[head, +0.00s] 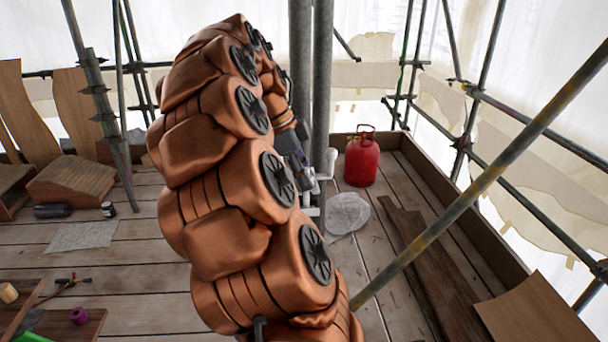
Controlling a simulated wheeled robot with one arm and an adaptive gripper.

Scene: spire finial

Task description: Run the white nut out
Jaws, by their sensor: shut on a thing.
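My copper-coloured arm fills the middle of the head view and hides much of the work spot. My gripper (304,170) shows only in part past the arm's right side, dark and small, beside the grey upright poles (322,90). It is shut on a small white piece (309,181), which looks like the white nut. The nut's outline and thread are too small and too covered to make out. Other white fitting parts (331,160) stand just right of the fingertips.
A red gas bottle (362,163) and a clear plastic bag (347,213) are on the plank floor right of the poles. A diagonal scaffold tube (470,190) crosses the right side. Curved wooden panels (75,105) lean at the left. Open planks lie at left centre.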

